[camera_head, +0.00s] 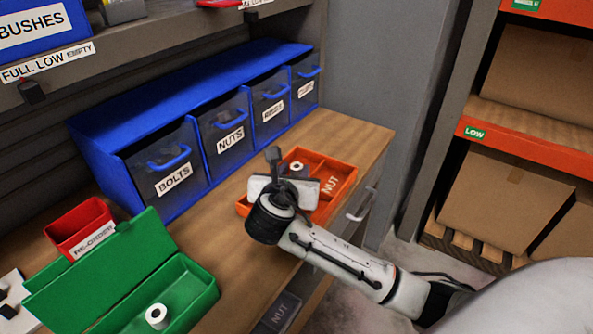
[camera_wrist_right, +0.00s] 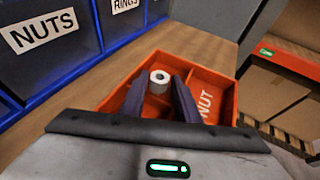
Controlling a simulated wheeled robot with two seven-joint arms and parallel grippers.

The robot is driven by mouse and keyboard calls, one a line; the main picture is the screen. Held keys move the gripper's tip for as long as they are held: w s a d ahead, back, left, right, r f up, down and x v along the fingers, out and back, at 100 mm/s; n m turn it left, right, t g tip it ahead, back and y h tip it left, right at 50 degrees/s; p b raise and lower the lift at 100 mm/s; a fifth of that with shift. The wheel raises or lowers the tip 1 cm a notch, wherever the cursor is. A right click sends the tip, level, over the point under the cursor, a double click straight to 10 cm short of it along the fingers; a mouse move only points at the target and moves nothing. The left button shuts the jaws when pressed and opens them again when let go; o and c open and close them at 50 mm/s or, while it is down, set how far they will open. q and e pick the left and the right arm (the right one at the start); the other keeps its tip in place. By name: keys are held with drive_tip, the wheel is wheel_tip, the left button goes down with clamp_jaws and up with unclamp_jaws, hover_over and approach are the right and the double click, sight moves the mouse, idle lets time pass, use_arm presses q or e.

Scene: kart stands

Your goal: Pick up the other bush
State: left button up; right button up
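A small white ring-shaped bush (camera_head: 296,166) is in the left part of the orange tray (camera_head: 343,189). It also shows in the right wrist view (camera_wrist_right: 159,81), in line with the gap between my finger tips. My right gripper (camera_head: 285,165) is over the tray, fingers apart; in the wrist view (camera_wrist_right: 160,84) I cannot tell whether they touch the bush. A second white bush (camera_head: 157,315) stands in the open green box (camera_head: 195,301). A white and black piece at the left edge may be part of my left gripper; its fingers are not clear.
A blue bin unit (camera_head: 120,180) with clear labelled drawers stands behind the tray. A small red re-order bin (camera_head: 75,229) is behind the green box. A shelf (camera_head: 170,45) overhangs at the back. Bare wood lies between green box and tray.

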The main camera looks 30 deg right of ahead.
drive_tip(key=shift+w+d+f, duration=0.2)
drive_tip(key=shift+w+d, duration=0.2)
drive_tip(key=shift+w, duration=0.05)
drive_tip(key=c, duration=0.7)
drive_tip(key=shift+o, duration=0.2)
